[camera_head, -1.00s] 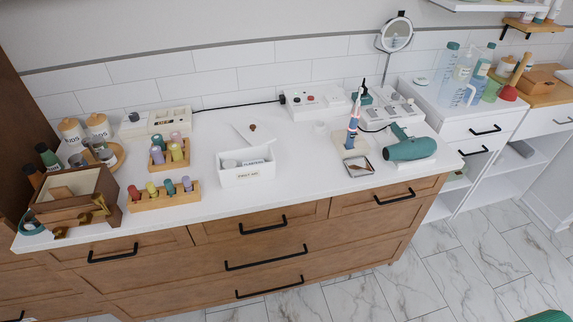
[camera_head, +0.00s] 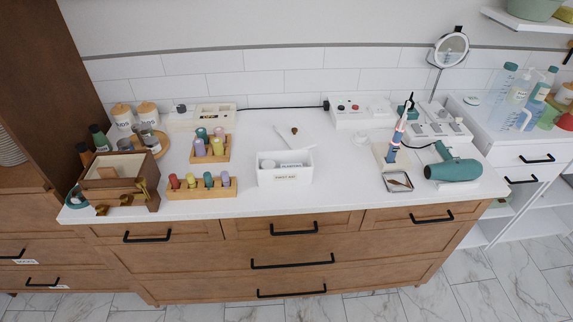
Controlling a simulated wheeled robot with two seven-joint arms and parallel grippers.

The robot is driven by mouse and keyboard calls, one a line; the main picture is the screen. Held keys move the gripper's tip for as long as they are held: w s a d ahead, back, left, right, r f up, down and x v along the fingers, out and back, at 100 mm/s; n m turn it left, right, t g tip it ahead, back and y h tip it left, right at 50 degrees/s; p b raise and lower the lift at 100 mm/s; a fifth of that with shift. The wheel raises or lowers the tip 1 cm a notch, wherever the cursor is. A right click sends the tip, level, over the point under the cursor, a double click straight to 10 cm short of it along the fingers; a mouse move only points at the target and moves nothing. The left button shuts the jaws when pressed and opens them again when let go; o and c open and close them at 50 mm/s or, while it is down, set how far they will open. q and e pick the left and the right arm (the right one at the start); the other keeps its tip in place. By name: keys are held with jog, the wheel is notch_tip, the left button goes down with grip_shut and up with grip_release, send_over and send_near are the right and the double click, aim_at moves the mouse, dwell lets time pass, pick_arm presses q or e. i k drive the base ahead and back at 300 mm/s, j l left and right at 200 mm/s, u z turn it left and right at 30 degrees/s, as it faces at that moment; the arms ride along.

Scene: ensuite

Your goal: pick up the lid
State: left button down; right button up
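The lid (camera_head: 284,137) is a thin white piece with a small brown knob (camera_head: 294,130). It lies on the white counter (camera_head: 340,195) just behind the white first aid box (camera_head: 285,178), and its white blends with the counter so its outline is hard to make out. The box is open at the top, with small packets and a round item inside. The box's back wall may hide part of the lid's near edge. Neither of my grippers is in view.
Bottle racks (camera_head: 201,187) stand left of the box, with a wooden drawer box (camera_head: 118,180) farther left. A toothbrush stand (camera_head: 392,155), a small tray (camera_head: 398,182) and a teal hair dryer (camera_head: 452,168) stand to the right. Counter between the box and toothbrush stand is clear.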

aim_at(295, 137)
jog(key=i+l+u, duration=0.2)
jog(key=u, duration=0.15)
jog(key=i+l+u, duration=0.1)
jog(key=l+u, duration=0.2)
jog(key=i+l+u, duration=0.1)
jog(key=l+u, duration=0.25)
jog(key=l, duration=0.1)
